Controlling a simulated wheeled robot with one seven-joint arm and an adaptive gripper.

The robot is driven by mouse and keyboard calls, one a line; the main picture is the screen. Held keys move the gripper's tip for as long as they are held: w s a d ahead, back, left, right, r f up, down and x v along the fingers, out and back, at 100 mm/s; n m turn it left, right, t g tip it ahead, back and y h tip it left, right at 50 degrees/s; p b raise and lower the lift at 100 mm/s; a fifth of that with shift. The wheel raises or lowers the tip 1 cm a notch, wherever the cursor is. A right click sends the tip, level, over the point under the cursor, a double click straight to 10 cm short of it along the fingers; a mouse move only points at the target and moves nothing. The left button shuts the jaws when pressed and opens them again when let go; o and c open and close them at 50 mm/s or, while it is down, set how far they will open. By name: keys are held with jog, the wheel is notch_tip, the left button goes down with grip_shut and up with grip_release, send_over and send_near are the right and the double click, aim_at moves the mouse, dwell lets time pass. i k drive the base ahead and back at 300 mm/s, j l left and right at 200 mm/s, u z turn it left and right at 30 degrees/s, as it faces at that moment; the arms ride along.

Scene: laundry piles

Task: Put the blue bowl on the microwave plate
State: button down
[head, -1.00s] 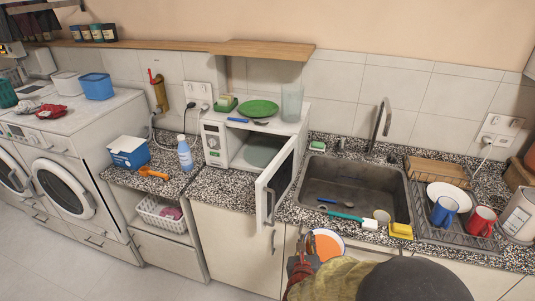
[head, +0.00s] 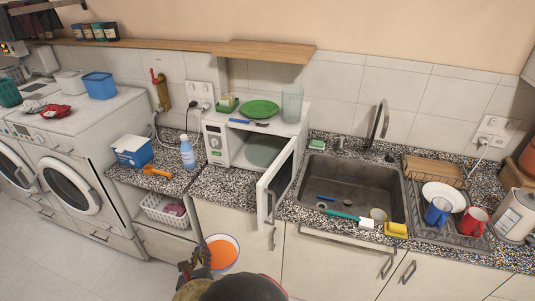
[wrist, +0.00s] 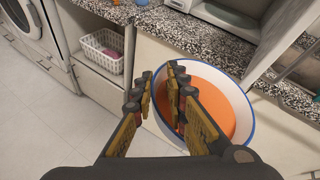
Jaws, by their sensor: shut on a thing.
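A bowl with a blue rim, a white band and an orange inside (head: 224,254) hangs in front of the cabinets, below the counter edge. My gripper (head: 197,262) is shut on its left rim. The wrist view shows the fingers (wrist: 164,92) pinching the rim of the bowl (wrist: 222,95); the bowl is tilted toward the camera. The white microwave (head: 216,142) stands on the counter with its door (head: 272,190) swung open toward me. The round microwave plate (head: 262,152) shows inside and looks empty.
A green plate (head: 260,109), a sponge dish and a glass (head: 291,105) stand on the microwave. The open door sticks out beyond the counter edge, right of the bowl. The sink (head: 345,185) lies right. A blue-white bottle (head: 187,153) stands left of the microwave.

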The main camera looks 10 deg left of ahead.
aim_at(262, 153)
jog(key=i, duration=1.5)
